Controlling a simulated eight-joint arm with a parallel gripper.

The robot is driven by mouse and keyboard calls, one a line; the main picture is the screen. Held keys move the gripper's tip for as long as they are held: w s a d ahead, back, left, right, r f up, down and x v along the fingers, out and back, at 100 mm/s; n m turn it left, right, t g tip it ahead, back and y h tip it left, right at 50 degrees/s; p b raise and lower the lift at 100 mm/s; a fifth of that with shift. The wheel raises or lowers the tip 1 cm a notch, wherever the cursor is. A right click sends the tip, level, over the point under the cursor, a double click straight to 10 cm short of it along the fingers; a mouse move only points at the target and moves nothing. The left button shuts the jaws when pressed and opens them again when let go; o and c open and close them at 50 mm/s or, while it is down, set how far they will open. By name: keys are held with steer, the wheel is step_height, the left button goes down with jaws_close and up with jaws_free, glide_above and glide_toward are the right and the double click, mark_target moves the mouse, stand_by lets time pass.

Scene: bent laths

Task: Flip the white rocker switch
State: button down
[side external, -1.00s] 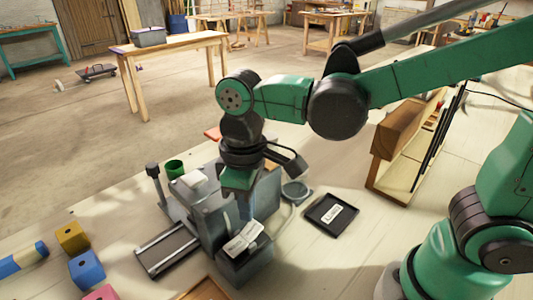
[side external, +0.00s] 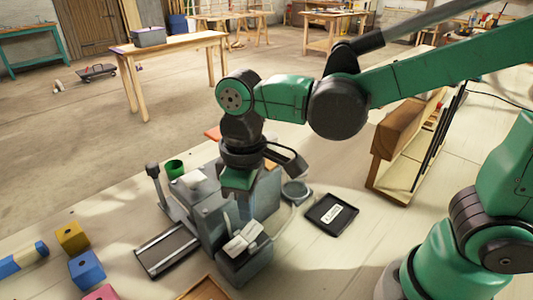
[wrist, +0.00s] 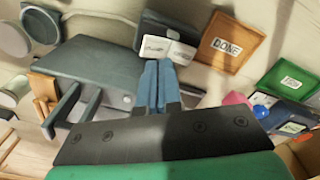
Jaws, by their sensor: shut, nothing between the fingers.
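The white rocker switch (side external: 243,238) sits on top of a small dark grey box (side external: 245,266) at the front of the grey machine. In the wrist view the switch (wrist: 181,52) shows as two white halves with a gap between them. My gripper (wrist: 157,64) is shut and empty, its blue-grey fingers side by side and pointing down. The fingertips overlap the switch's near edge in the wrist view. I cannot tell whether they touch it. In the side view my gripper (side external: 230,222) is close beside the switch, partly hidden by the machine.
The grey machine (side external: 205,205) stands close under my wrist, with a conveyor-like slide (side external: 168,250) at left. A black labelled tray (side external: 332,214) lies to the right. The wrist view shows a brown DONE tray (wrist: 228,44) and a green tray (wrist: 290,80).

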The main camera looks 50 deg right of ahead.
mark_target(248, 232)
steer(key=shift+f, duration=1.95)
stand_by(1.2)
steer(key=shift+r, duration=3.5)
steer(key=shift+d, duration=0.1)
